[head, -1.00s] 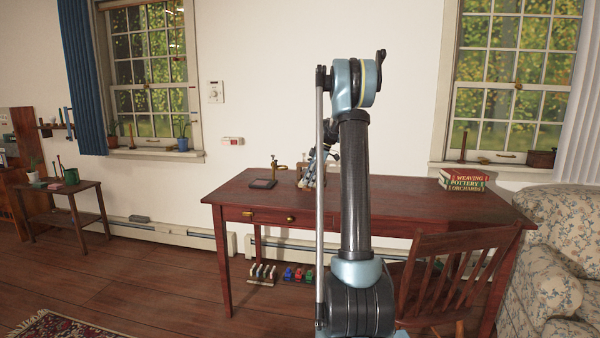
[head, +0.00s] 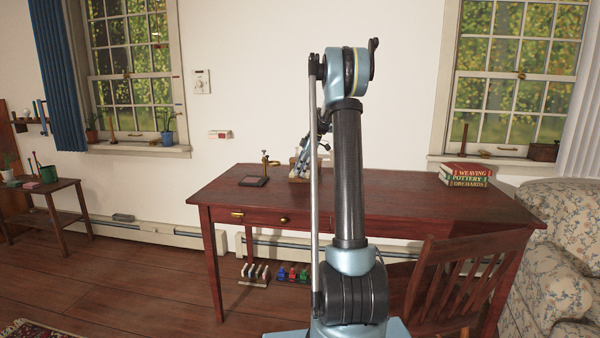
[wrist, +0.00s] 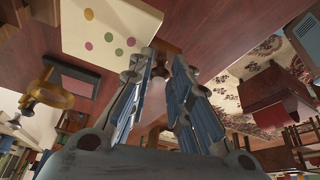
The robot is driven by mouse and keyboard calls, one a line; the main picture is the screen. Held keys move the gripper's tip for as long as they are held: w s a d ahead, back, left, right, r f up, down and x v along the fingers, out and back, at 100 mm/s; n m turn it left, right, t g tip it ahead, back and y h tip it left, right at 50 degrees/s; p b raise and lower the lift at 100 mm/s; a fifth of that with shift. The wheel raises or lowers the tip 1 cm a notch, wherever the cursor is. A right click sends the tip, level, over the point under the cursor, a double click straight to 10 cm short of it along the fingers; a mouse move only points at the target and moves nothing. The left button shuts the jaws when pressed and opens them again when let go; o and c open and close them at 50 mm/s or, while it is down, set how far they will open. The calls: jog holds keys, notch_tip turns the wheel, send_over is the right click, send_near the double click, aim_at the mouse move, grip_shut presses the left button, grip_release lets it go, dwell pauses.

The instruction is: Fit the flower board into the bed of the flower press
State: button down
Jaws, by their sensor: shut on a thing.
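The flower board (wrist: 105,30) is a cream panel with pink, green and yellow dots, at the upper left of the wrist view. A brown part at its near corner sits between the fingertips of my gripper (wrist: 165,58), which is shut on it. The flower press (head: 254,181) is a dark, flat bed with a brass post, on the left part of the desk. It also shows in the wrist view (wrist: 75,78), left of my fingers and apart from the board. In the head view my gripper (head: 307,162) is just right of the press, partly hidden by my arm.
The dark red desk (head: 400,200) is clear from my arm to a stack of books (head: 467,175) at its right. A wooden chair (head: 455,280) stands at its front right, beside a floral sofa (head: 568,265). Small coloured items (head: 290,274) sit below the desk.

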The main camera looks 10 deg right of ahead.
jog(key=shift+w+d+f, duration=0.15)
jog(key=shift+w+f, duration=0.3)
jog(key=shift+f, duration=0.4)
jog(key=shift+w+d+f, duration=0.1)
jog(key=shift+w+f, duration=0.3)
jog(key=shift+f, duration=0.45)
jog(key=shift+w+d+f, duration=0.15)
jog(key=shift+w+f, duration=0.3)
jog(key=shift+f, duration=0.4)
jog(key=shift+w+d, duration=0.1)
jog(key=shift+w, duration=0.2)
jog(key=shift+r, duration=0.1)
jog(key=shift+w+d, duration=0.55)
jog(key=shift+w, duration=1.1)
jog(key=shift+w+d, duration=0.55)
jog(key=shift+w, duration=1.05)
jog(key=shift+w+d, duration=0.55)
jog(key=shift+w, duration=1.1)
jog(key=c, duration=1.4)
grip_release()
